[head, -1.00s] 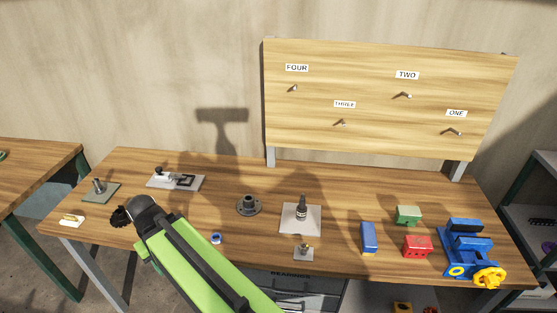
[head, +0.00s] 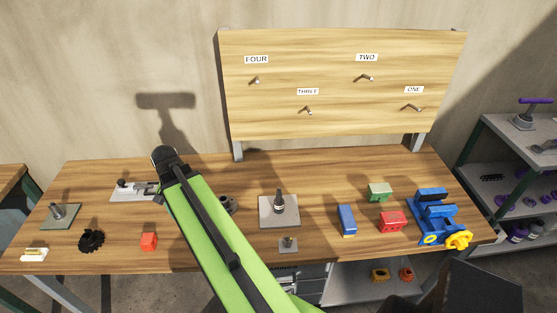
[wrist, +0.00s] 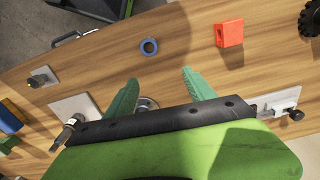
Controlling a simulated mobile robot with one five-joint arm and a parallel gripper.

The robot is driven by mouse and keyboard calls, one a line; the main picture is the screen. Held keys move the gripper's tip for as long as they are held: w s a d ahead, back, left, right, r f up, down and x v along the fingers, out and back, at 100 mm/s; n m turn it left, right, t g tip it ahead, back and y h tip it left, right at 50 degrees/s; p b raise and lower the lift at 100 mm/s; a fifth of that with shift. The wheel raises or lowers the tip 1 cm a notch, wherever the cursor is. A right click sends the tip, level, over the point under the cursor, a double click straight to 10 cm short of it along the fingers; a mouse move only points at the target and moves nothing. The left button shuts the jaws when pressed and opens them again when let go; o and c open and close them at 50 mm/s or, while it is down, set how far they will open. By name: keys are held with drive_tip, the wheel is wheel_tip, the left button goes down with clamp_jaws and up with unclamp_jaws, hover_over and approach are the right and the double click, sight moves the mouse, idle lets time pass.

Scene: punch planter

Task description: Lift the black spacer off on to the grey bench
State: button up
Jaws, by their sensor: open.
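The black spacer appears to be the dark collar (head: 279,207) around an upright post on a square grey plate (head: 264,219), right of my arm in the head view. The wrist view shows that post (wrist: 68,134) at lower left on its plate (wrist: 65,107), partly hidden by my gripper body. My gripper (wrist: 156,80) is open and empty, its two teal fingers spread, to one side of the post and not around it. The head view does not show my fingers. The wood-topped bench (head: 200,252) with grey legs carries all this.
A round dark flange (wrist: 148,103) lies behind my fingers. A blue ring (wrist: 149,47), red block (wrist: 229,33) and black gear (head: 91,241) are nearby. Blue (head: 347,221), red and green blocks and a blue vise (head: 434,215) stand right. A pegboard (head: 340,85) rises behind.

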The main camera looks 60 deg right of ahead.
drive_tip(key=s+d+r+m+p, duration=0.2)
drive_tip(key=s+d+m, duration=0.2)
drive_tip(key=d, duration=0.4)
drive_tip(key=s+d+r+m+p, duration=0.1)
drive_tip(key=s+d+r+m, duration=0.25)
drive_tip(key=d, duration=0.35)
drive_tip(key=r+m+p, duration=0.2)
drive_tip(key=m+p, duration=0.1)
drive_tip(key=m, duration=0.7)
hover_over(279, 201)
drive_tip(key=d, duration=0.1)
drive_tip(key=shift+w+f, duration=0.1)
drive_tip(key=shift+w, duration=0.15)
wheel_tip(279, 201, down, 18)
drive_tip(key=b, duration=1.8)
drive_tip(key=shift+w, duration=0.1)
drive_tip(key=shift+r, duration=0.25)
clamp_jaws()
drive_tip(key=shift+r, duration=0.15)
drive_tip(key=shift+r+p, duration=5.85)
drive_tip(key=shift+p, duration=0.2)
